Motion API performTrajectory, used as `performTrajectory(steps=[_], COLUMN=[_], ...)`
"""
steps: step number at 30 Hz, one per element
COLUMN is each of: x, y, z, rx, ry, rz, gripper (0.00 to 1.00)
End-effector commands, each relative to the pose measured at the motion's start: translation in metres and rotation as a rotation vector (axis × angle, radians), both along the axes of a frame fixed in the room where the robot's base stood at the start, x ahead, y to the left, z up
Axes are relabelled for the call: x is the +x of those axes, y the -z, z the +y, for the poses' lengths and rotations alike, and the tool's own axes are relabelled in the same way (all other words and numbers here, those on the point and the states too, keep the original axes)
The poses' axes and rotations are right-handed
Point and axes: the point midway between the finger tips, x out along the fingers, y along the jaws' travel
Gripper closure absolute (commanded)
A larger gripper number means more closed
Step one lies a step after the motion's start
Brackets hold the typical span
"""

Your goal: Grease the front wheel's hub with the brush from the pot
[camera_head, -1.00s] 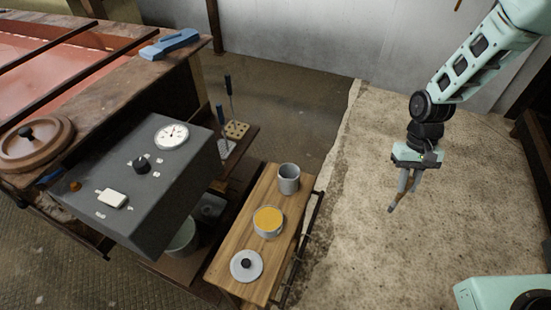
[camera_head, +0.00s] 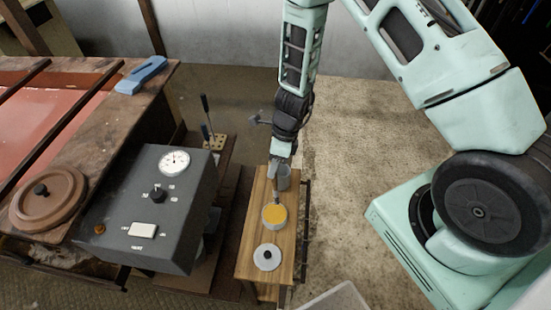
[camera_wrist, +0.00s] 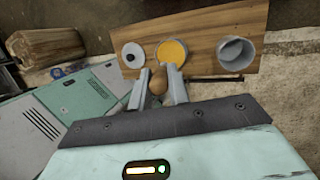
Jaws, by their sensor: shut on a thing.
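My gripper (camera_head: 278,172) is above the small wooden shelf, pointing down at the grease pot. In the wrist view its two fingers (camera_wrist: 159,84) are shut on the rounded wooden handle of the brush (camera_wrist: 158,79). The brush's lower end shows as a thin shape in the head view (camera_head: 277,197), at the pot's far side. I cannot tell whether the bristles touch the grease. The round grey pot (camera_head: 274,226) is open and full of yellow grease; it also shows in the wrist view (camera_wrist: 158,59). I cannot make out the front wheel or its hub.
On the wooden shelf (camera_head: 248,244) stand a grey cup (camera_head: 284,180), partly behind my gripper, and a lid with a black knob (camera_head: 267,259). A dark control box (camera_head: 140,200) with a dial is at left, beside a workbench. Bare floor lies right of the shelf.

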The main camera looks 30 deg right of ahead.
Motion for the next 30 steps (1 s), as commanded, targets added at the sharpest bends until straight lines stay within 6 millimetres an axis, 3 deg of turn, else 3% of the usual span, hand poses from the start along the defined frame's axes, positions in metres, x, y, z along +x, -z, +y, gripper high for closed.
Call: performTrajectory(steps=[3,9,19,30], x=[-0.002,-0.003,-0.003,-0.003], y=[-0.002,0.000,0.011,0.048], z=[-0.006,-0.008,-0.008,-0.008], rx=[0.012,0.021,0.025,0.024], ry=[0.262,0.412,0.445,0.443], rz=[0.038,0.053,0.056,0.056], gripper=[1.00,1.00,1.00,1.00])
